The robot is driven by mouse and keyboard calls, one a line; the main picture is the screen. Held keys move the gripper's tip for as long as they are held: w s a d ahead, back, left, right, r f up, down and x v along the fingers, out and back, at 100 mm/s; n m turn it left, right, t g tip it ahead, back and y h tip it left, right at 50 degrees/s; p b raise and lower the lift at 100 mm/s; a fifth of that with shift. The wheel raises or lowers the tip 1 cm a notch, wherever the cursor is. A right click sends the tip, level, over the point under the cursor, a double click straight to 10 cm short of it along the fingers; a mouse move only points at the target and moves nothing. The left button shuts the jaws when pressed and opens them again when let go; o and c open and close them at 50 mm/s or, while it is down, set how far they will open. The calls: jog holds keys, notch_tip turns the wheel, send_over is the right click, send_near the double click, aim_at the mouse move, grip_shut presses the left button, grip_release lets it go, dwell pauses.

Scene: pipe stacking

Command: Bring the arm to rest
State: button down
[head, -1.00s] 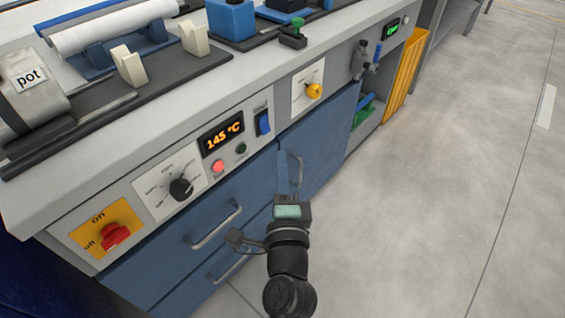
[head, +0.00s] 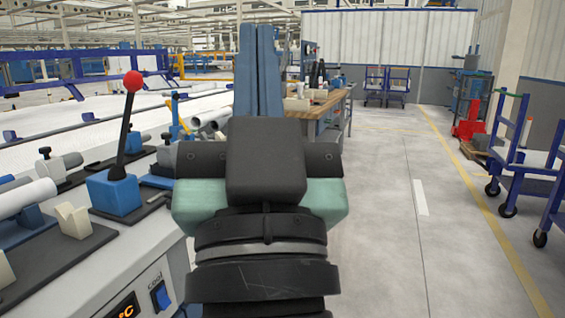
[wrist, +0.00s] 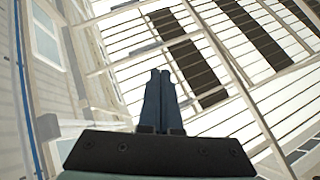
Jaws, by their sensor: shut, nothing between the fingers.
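My gripper (head: 259,30) stands large in the middle of the head view, its two blue fingers together and pointing up. The arm below it hides part of the bench and the floor behind. In the wrist view my gripper (wrist: 161,74) shows its fingers side by side and touching, with nothing between them, against the roof beams and ceiling panels. It is apart from everything around it.
A machine bench with a red-knobbed lever (head: 133,82) on a blue block is at left. White pipes (head: 215,116) lie behind it. A wooden workbench (head: 330,103) stands beyond my gripper. Blue carts (head: 525,160) are at right. The grey floor (head: 385,220) between is clear.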

notch_tip(320, 180, up, 38)
jog(key=s+d+t+h+p, duration=0.1)
jog(key=s+h+p, duration=0.1)
jog(key=p, duration=3.3)
jog(key=shift+s+d+r+p, duration=0.2)
jog(key=shift+s+d+p, duration=0.15)
jog(key=shift+s+d, duration=0.05)
